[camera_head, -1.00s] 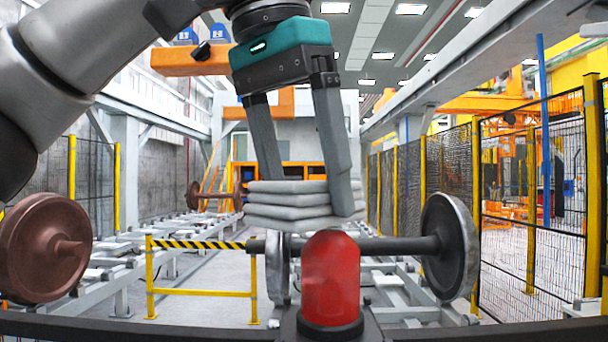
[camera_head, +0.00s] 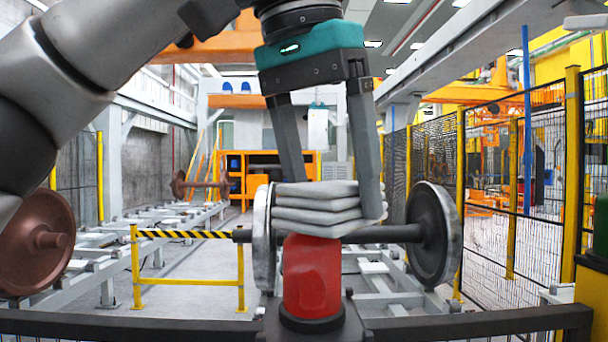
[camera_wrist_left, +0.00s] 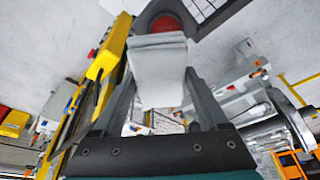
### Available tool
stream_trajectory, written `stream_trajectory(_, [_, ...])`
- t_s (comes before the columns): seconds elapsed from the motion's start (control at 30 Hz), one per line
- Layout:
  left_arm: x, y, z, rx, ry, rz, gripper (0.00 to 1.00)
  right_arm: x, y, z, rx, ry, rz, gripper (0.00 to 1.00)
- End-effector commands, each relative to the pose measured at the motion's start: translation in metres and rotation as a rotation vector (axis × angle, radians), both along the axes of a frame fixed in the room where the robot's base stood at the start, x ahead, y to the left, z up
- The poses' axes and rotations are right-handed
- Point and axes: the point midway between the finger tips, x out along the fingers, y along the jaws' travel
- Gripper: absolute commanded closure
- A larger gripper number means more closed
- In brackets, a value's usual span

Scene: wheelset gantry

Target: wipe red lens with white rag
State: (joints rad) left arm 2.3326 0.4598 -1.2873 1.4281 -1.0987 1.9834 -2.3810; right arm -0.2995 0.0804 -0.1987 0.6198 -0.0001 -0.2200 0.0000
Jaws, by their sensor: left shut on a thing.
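The white rag (camera_head: 318,208), a folded stack of several layers, is held between the fingers of my left gripper (camera_head: 333,198). It also shows in the left wrist view (camera_wrist_left: 158,72). The red lens (camera_head: 312,277) is a domed cylinder on a dark round base at the bottom centre of the head view. The rag's lower edge overlaps the lens top in the head view; I cannot tell if they touch. In the left wrist view the red lens (camera_wrist_left: 168,24) shows past the rag's far end, partly hidden by it. My right gripper is not in view.
A dark rail (camera_head: 480,322) runs across the front at the lens base. Behind stand a wheelset (camera_head: 437,235), a brown wheel (camera_head: 35,243) at left and a yellow-black striped barrier (camera_head: 190,234). Mesh fencing (camera_head: 510,200) stands at right.

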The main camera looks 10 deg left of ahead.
Motion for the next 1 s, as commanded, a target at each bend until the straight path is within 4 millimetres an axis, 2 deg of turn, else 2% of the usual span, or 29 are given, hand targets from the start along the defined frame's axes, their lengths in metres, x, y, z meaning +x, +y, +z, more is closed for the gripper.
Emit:
stream_trajectory(0.27, [0.0, 0.001, -0.004, 0.002, 0.002, 0.0, 0.8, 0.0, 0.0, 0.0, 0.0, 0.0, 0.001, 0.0])
stream_trajectory(0.7, [-0.01, 0.036, -0.003, 0.007, 0.007, 0.002, 0.8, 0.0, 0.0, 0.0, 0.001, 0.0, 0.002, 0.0])
stream_trajectory(1.0, [-0.01, 0.038, -0.003, 0.008, 0.008, 0.001, 0.8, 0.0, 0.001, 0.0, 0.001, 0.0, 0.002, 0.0])
